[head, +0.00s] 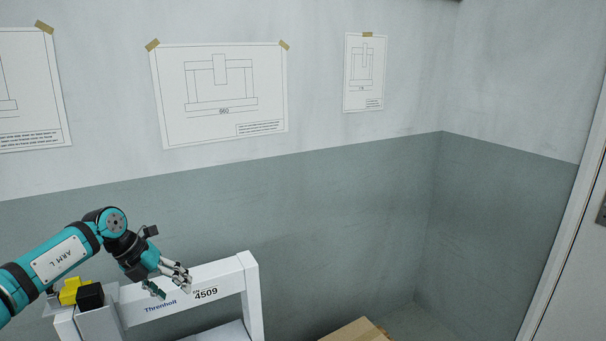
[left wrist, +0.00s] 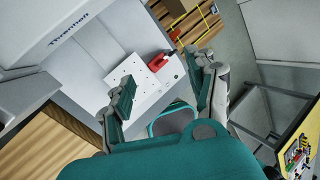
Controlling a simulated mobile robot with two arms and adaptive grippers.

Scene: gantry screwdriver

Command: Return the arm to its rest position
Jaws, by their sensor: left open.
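My left arm, labelled ARM L, comes in from the left in the head view. My left gripper (head: 174,284) hangs with its fingers pointing down and right, in front of or over the top beam of the white gantry frame (head: 254,300). The beam carries the words Threnholt and 4509. In the left wrist view my left gripper (left wrist: 166,97) has its fingers spread apart, with nothing between them. Beyond them lies a white plate (left wrist: 138,82) with small holes and a red object (left wrist: 158,62) at its edge. My right gripper is not in view.
A yellow block (head: 74,289) and a black block (head: 90,295) sit near the gantry's left end, close to my forearm. A cardboard box (head: 357,331) is at the bottom. Drawings hang on the wall. A yellow-edged board (left wrist: 299,150) is at the wrist view's right.

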